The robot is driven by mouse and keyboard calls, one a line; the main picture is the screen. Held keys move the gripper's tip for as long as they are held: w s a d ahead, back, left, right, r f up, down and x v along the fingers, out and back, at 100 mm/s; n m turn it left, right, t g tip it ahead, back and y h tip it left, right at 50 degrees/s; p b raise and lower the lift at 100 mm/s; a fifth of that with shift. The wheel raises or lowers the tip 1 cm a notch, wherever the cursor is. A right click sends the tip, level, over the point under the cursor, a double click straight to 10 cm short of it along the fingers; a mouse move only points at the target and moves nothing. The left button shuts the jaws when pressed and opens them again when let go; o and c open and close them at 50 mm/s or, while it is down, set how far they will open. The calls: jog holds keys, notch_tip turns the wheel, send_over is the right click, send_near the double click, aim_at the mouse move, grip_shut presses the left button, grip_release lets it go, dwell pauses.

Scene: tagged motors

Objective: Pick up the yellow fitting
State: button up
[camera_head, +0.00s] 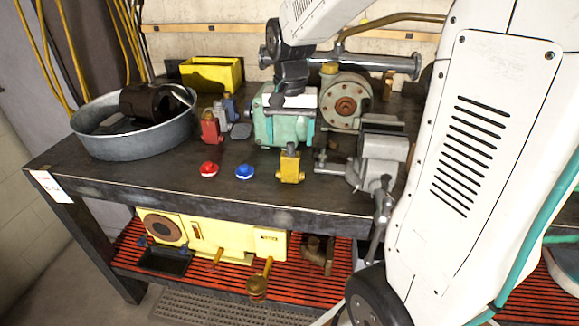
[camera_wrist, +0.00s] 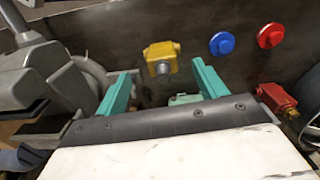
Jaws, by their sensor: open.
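The yellow fitting (camera_head: 290,167) stands on the dark bench top, in front of the teal motor (camera_head: 270,128) and left of the grey vise. It has a grey stub on top. In the wrist view the yellow fitting (camera_wrist: 161,52) shows whole, just beyond and between the teal fingertips. My gripper (camera_wrist: 164,70) is open, with nothing between its fingers, and appears apart from the fitting. In the head view my wrist hangs above the teal motor, behind the fitting. The fingers are hard to tell from the motor there.
A grey vise (camera_head: 382,155) stands close right of the fitting. A blue button (camera_head: 244,172) and a red button (camera_head: 208,169) lie to its left. A red fitting (camera_head: 210,127) stands behind them. A metal basin (camera_head: 140,142) is far left. The bench's front edge is near.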

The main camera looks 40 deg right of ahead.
aim_at(290, 152)
jog(key=shift+w+d+f, duration=0.3)
jog(key=shift+w+f, duration=0.1)
jog(key=shift+w+d+f, duration=0.1)
jog(key=shift+f, duration=0.3)
jog(key=f, duration=0.7)
jog(key=shift+w+d, duration=0.15)
jog(key=shift+w, duration=0.05)
jog(key=shift+c, duration=0.3)
jog(key=c, duration=1.1)
